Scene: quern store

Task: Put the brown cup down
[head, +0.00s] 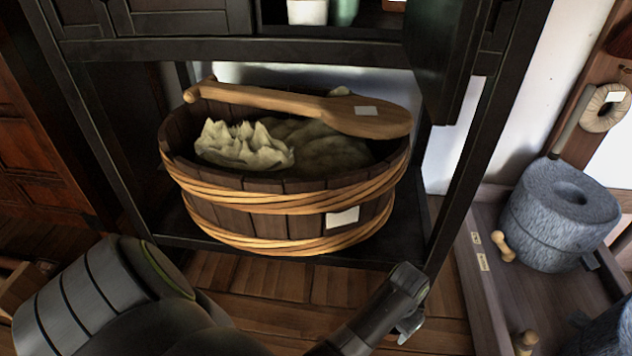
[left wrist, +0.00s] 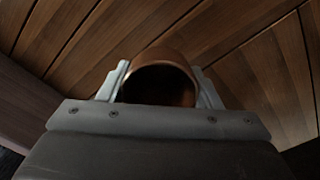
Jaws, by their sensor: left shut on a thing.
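The brown cup (left wrist: 160,72) is in the left wrist view, its round dark mouth facing the camera. It sits between the two silver fingers of my left gripper (left wrist: 160,80), which is shut on it. In the head view my left gripper (head: 410,326) is at the bottom, right of centre, in front of the black cabinet's base. I cannot make out the cup there. My right gripper is not in view.
A wooden tub (head: 265,200) with a paddle (head: 290,108) across it stands on the low shelf of the black cabinet (head: 340,52). A stone quern (head: 560,215) sits in a wooden tray (head: 478,265) at the right. The plank floor (head: 300,285) looks bare.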

